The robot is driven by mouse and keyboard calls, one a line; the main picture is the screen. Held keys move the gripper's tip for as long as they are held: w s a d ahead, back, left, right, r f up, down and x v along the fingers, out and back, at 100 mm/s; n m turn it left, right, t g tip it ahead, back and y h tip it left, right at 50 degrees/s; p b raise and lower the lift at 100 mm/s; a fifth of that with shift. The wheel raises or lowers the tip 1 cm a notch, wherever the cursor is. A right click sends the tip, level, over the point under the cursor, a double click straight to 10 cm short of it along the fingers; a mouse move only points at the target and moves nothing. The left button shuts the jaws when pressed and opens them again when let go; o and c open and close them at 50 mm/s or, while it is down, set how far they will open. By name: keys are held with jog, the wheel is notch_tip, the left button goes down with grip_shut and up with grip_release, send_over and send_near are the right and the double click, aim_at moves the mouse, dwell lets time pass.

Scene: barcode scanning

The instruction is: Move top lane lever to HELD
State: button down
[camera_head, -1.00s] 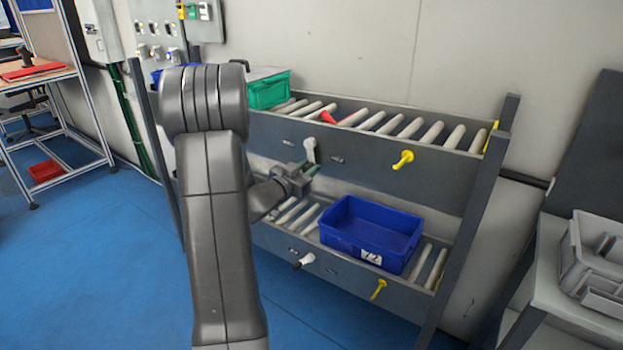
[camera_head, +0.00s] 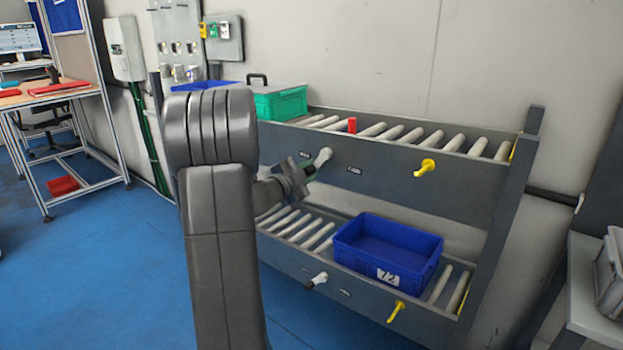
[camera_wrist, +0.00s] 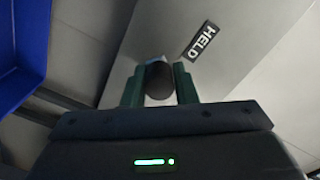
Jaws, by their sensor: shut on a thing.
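The top lane lever (camera_head: 323,156) has a white handle on the front face of the upper roller lane (camera_head: 385,173), tilted up to the right. My gripper (camera_head: 309,168) is at this lever from the front left. In the wrist view my gripper's green fingers (camera_wrist: 159,88) are shut on the lever's dark round end (camera_wrist: 159,80). The HELD label (camera_wrist: 201,41) lies just up and right of the fingers on the grey panel. A red stop (camera_head: 352,125) stands upright among the upper rollers. The lever's pivot is partly hidden by the gripper.
A green crate (camera_head: 280,102) sits at the upper lane's left end. A blue crate (camera_head: 388,250) rests on the lower lane, with a white-handled lever (camera_head: 317,280) in front. Yellow levers (camera_head: 425,168) stick out at the right. Blue floor lies open at left.

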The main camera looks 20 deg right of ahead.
jog(key=shift+f+m, duration=0.15)
jog(key=shift+m, duration=0.25)
jog(key=c, duration=1.2)
grip_release()
jog(key=shift+c, duration=0.2)
jog(key=shift+o, duration=0.2)
jog(key=shift+r, duration=0.2)
jog(key=shift+w, duration=0.1)
jog(key=shift+a, duration=0.15)
jog(key=v, duration=1.3)
jog(key=shift+s+a+p, duration=0.25)
jog(key=shift+p, duration=0.05)
jog(key=shift+w+d, duration=0.1)
